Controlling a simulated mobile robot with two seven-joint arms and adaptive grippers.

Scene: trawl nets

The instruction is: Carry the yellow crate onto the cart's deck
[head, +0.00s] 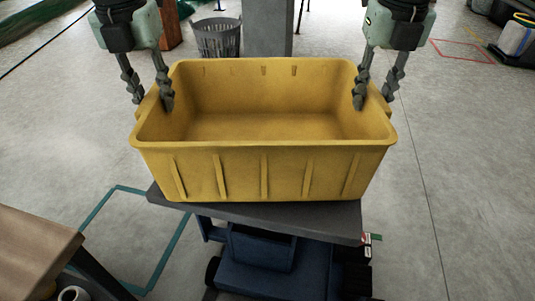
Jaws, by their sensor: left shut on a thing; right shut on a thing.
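The yellow crate (262,172) is upright and looks empty in the middle of the head view. My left gripper (152,100) is shut on its left rim, with one finger inside the wall and one outside. My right gripper (374,100) is shut on its right rim in the same way. The crate is over the grey deck (335,218) of the cart (270,270), and its body hides most of that deck. A strip of deck shows along the crate's lower front edge. I cannot tell whether the crate's bottom touches the deck.
A wooden-topped table (30,245) is at the lower left, near the cart. A grey basket (217,38) and a grey post (267,28) stand behind the crate. Teal tape (95,212) marks the floor at left.

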